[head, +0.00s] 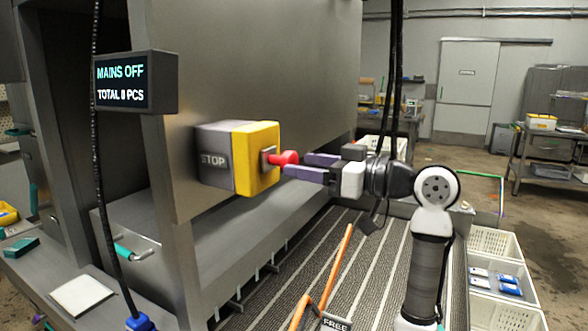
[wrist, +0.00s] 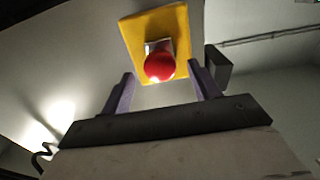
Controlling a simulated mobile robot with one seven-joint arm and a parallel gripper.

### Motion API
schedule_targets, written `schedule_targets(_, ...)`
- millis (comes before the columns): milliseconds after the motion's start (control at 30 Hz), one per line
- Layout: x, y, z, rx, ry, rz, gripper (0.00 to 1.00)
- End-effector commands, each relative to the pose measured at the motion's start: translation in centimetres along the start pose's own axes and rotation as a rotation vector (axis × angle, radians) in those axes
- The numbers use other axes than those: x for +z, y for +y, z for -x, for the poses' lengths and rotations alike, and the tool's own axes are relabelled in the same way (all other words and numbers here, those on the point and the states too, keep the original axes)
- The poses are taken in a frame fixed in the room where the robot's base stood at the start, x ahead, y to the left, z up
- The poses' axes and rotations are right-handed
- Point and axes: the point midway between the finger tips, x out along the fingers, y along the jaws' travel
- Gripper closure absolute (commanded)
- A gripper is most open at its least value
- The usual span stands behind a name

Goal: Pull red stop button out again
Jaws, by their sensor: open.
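In the wrist view the red button (wrist: 160,66) lies ahead of and between the two spread fingers of my gripper (wrist: 160,88). The fingers are open, and I cannot tell whether their tips reach past the button's head. A small display (head: 135,82) reads MAINS OFF and TOTAL 0 PCS.
The steel machine wall (head: 270,70) rises behind the stop box. Below are a ribbed floor mat (head: 290,270) and an orange handle (head: 338,265). White crates (head: 495,242) stand at the lower right. A black cable (head: 105,220) hangs at the left.

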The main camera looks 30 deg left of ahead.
Motion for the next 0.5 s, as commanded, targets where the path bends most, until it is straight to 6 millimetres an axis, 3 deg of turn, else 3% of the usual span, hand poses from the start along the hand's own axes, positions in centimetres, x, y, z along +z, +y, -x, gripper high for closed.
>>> schedule_targets(233,0.3,0.1,5.9,0.005,0.001,0.002,0.39)
schedule_targets(500,0.1,0.0,9.5,0.002,0.000,0.000,0.39)
